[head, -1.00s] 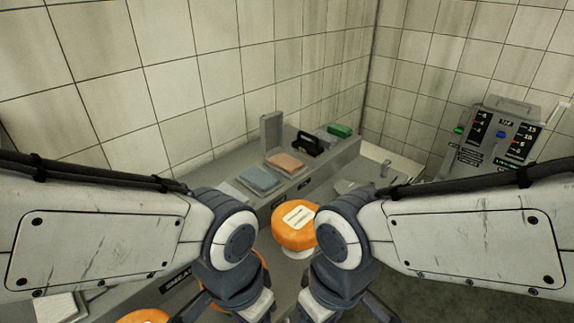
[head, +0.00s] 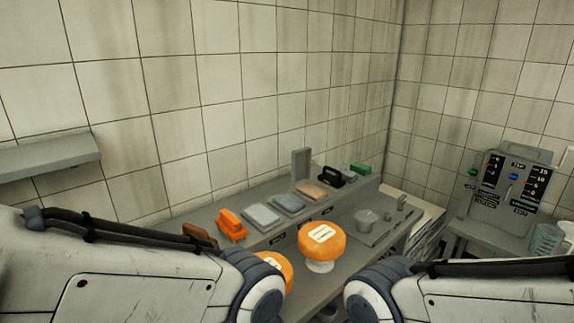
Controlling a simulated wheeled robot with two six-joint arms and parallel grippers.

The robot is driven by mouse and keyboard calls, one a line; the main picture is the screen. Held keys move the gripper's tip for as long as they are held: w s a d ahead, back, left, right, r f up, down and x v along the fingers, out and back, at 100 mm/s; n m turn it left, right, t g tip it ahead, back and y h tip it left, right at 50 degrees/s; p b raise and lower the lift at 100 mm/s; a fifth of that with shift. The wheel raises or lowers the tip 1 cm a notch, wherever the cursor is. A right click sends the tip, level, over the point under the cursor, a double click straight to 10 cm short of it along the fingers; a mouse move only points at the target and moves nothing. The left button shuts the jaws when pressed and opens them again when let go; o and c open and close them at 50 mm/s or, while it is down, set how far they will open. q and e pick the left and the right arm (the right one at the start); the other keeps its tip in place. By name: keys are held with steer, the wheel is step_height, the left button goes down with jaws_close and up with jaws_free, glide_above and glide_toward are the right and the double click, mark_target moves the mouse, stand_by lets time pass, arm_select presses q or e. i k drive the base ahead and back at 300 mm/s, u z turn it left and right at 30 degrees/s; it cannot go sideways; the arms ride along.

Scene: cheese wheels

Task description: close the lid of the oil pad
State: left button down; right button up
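A grey lid (head: 301,165) stands upright at the back of a raised ledge, just behind a brownish-orange pad (head: 311,191). It looks open. Two grey-blue pads, one at the left (head: 262,216) and one in the middle (head: 289,203), lie in a row with the brownish one. The labels on the ledge front are too small to read, so I cannot tell which pad is the oil pad. My two arms come in from the lower left and lower right, well short of the pads. Both grippers are below the frame.
An orange cheese wheel (head: 322,238) sits on a white stand in front of the pads; another (head: 275,268) is partly behind my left arm. An orange block (head: 231,225), a black-handled tool (head: 329,177) and a green block (head: 360,169) flank the pads. A wall shelf (head: 45,155) is at left.

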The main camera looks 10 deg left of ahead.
mark_target(300, 159)
steer(key=z, duration=0.6)
steer(key=i, duration=1.05)
steer(key=u, duration=0.4)
